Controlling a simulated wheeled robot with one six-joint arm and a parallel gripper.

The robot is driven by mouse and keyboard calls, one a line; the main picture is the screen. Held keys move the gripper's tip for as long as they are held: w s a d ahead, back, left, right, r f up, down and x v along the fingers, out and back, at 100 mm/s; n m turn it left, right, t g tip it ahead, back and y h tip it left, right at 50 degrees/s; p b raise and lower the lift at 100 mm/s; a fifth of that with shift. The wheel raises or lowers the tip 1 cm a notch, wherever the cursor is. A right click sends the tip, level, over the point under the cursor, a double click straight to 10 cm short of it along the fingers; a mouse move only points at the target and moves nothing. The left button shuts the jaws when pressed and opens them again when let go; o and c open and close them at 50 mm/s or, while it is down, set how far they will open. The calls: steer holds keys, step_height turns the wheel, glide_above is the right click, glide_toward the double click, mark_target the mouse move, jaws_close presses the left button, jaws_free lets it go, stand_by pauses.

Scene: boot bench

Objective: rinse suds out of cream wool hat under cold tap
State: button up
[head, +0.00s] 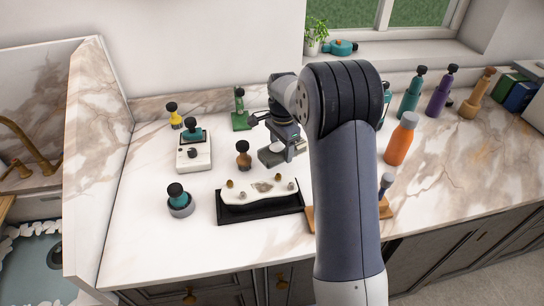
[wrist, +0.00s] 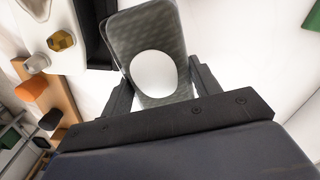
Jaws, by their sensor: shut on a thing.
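I see no thing that is clearly a cream wool hat. My gripper (head: 281,140) is above the middle of the marble counter in the head view. In the wrist view my gripper (wrist: 160,82) is shut on a grey textured piece (wrist: 145,24) with a white oval on its face. I cannot tell what this piece is. A brass tap (head: 30,150) is at the far left, well away from my gripper. Below it is a basin (head: 35,250) with teal water and white suds along its edge; it is cut off by the frame.
A black tray (head: 262,213) holding a cream, wavy-edged piece lies in front of my gripper. A brown-knobbed tool (head: 243,155) stands close to its left. An orange bottle (head: 401,139) and several others stand at right. A white partition (head: 92,190) separates counter and basin.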

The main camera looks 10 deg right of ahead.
mark_target(281, 167)
steer(key=shift+f+p, duration=0.4)
steer(key=shift+f, duration=2.2)
steer(key=shift+f, duration=0.1)
steer(key=o, duration=1)
steer(key=shift+c, duration=0.2)
step_height(281, 167, up, 12)
steer(key=shift+r+b, duration=0.15)
steer(key=shift+b, duration=0.65)
